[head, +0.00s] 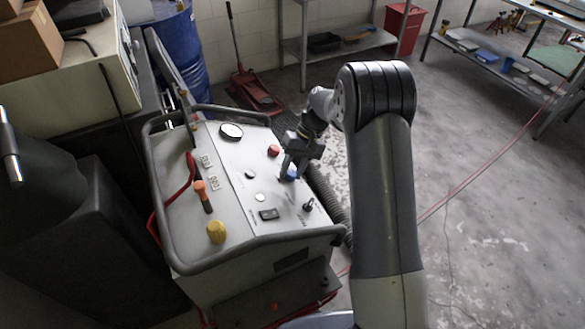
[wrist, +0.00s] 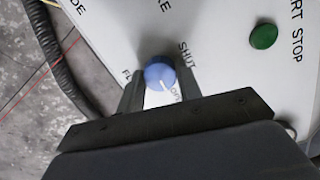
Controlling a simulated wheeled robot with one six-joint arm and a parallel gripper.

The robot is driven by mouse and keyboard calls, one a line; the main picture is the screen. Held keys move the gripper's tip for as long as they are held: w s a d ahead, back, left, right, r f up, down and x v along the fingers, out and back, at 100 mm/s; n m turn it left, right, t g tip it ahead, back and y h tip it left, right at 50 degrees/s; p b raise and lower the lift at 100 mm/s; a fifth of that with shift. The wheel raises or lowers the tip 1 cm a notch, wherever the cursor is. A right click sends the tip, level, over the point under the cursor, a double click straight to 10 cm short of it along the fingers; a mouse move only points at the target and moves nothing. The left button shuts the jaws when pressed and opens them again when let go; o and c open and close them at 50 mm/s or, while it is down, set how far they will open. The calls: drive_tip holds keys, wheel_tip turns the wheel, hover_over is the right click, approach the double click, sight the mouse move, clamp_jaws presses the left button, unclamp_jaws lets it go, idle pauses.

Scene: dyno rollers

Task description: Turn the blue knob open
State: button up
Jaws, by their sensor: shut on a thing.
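The blue knob (wrist: 160,72) sits on the white sloping panel of a grey machine; in the head view it shows (head: 289,174) just below my gripper. My gripper (head: 291,167) is over the panel from the right, and in the wrist view its two dark fingers stand on either side of the knob, shut on it. The knob's white pointer line is toward the lower right in the wrist view. The word SHUT is printed at the knob's upper right. Another label below is partly hidden, and letters starting FL show at its left.
A green button (wrist: 263,37) is near the knob in the wrist view. The panel also has a red button (head: 273,151), a gauge (head: 231,131), an orange-handled lever (head: 202,194), a yellow knob (head: 216,232) and a black toggle (head: 308,205). A tubular rail (head: 262,240) borders the panel.

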idle(0.3)
drive_tip(key=o, duration=1)
drive_tip(key=shift+c, duration=0.2)
drive_tip(key=v, duration=1.1)
drive_tip(key=shift+b, duration=0.45)
drive_tip(key=shift+f, duration=0.1)
drive_tip(key=x, duration=1.1)
drive_tip(key=shift+p, duration=0.4)
